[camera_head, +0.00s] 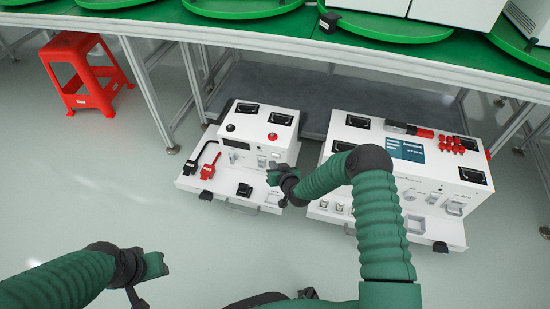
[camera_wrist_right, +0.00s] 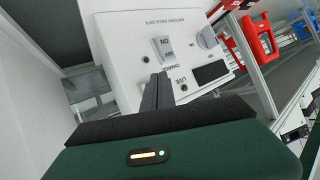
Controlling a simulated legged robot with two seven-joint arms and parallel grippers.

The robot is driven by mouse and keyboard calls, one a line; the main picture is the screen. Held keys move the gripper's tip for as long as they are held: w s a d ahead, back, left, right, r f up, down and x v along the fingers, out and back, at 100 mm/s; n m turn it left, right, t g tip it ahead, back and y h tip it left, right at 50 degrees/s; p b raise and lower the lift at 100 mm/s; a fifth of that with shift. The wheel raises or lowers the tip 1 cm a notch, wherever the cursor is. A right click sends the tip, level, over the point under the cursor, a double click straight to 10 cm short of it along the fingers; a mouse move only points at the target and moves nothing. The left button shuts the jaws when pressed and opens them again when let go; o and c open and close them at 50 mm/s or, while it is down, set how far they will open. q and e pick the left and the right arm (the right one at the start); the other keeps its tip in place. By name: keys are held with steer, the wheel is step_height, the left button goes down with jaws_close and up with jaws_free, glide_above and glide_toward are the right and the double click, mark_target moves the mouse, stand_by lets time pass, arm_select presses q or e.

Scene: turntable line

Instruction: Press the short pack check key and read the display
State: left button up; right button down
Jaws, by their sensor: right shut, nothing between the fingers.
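A smaller white tester unit (camera_head: 258,135) stands on the left, with a dark display on its front that shows in the right wrist view (camera_wrist_right: 210,72). No reading is legible on it. My right gripper (camera_head: 272,172) is at the front right of this unit. In the right wrist view its fingers (camera_wrist_right: 157,92) are shut and empty, over the panel; contact cannot be told. My left gripper (camera_head: 155,265) is low at the left, away from the units; its opening is unclear.
A larger white unit (camera_head: 345,125) with a blue screen (camera_head: 405,149) and red connectors (camera_head: 452,144) stands to the right. Red and black leads (camera_head: 208,170) lie on the smaller unit's front ledge. A green-topped table (camera_head: 270,32) runs behind. A red stool (camera_head: 85,72) stands back left.

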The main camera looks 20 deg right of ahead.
stand_by(0.7)
steer(key=shift+w+d+r, duration=0.1)
steer(key=shift+w+d, duration=0.1)
steer(key=shift+w, duration=0.15)
steer(key=shift+w+d+b, duration=0.3)
steer(key=shift+w+b, duration=0.05)
steer(key=shift+w, duration=0.05)
stand_by(0.8)
steer(key=shift+s+a+p, duration=0.5)
steer(key=shift+s+p, duration=0.1)
steer(key=shift+s, duration=0.15)
steer(key=shift+a, duration=0.1)
steer(key=s+a+p, duration=0.1)
steer(key=s+p, duration=0.1)
steer(key=s+a, duration=0.1)
steer(key=s, duration=0.1)
steer(key=shift+s+a+p, duration=0.1)
steer(key=shift+a+p, duration=0.2)
steer(key=shift+p, duration=0.1)
